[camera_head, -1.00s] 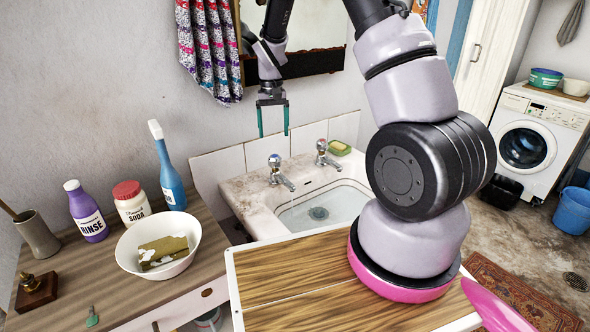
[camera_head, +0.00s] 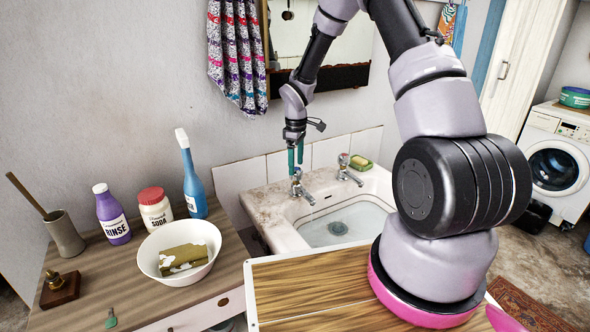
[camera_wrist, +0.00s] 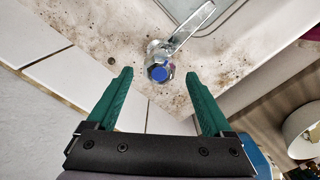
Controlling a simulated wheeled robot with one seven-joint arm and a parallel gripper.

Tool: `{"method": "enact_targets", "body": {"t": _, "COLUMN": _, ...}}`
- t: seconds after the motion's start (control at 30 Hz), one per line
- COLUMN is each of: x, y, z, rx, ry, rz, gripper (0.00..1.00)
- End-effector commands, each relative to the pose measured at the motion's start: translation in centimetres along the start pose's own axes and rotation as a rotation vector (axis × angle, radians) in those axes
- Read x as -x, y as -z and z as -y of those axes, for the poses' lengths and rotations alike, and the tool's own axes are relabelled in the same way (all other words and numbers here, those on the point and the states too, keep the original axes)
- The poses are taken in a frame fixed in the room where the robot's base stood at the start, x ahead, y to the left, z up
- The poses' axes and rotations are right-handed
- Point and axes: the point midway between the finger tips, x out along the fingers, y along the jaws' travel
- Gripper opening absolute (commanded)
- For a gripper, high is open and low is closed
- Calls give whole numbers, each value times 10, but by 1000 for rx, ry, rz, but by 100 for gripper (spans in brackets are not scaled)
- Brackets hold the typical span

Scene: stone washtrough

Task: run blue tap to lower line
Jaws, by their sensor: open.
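The blue tap (camera_head: 297,186) stands at the left of the basin's back ledge. Its blue-capped knob also shows in the wrist view (camera_wrist: 160,72), between and just beyond my fingertips. My gripper (camera_head: 295,163) is open, pointing down just above this tap, with nothing between its green fingers (camera_wrist: 160,82).
A soap dish (camera_head: 360,162) sits on the ledge right of the taps. A wooden board (camera_head: 300,290) lies in front of the basin. The left counter holds a white bowl (camera_head: 150,263) and several bottles. A mirror (camera_head: 335,50) hangs behind my arm.

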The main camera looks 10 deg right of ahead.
Motion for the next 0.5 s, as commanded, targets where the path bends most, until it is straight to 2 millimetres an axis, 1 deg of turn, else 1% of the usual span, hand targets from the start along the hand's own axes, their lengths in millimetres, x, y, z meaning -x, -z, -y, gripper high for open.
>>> {"method": "enact_targets", "body": {"t": 0.03, "x": -8, "y": 0, "z": 0, "rx": 0, "ry": 1, "rz": 1, "gripper": 85}}
{"method": "enact_targets", "body": {"t": 0.1, "x": -16, "y": 0, "z": 0, "rx": 0, "ry": 1, "rz": 1, "gripper": 85}}
{"method": "enact_targets", "body": {"t": 0.2, "x": -22, "y": 1, "z": 0, "rx": 1, "ry": -1, "rz": -1, "gripper": 85}}
{"method": "enact_targets", "body": {"t": 0.5, "x": -25, "y": 1, "z": 0, "rx": -1, "ry": -1, "rz": -1, "gripper": 85}}
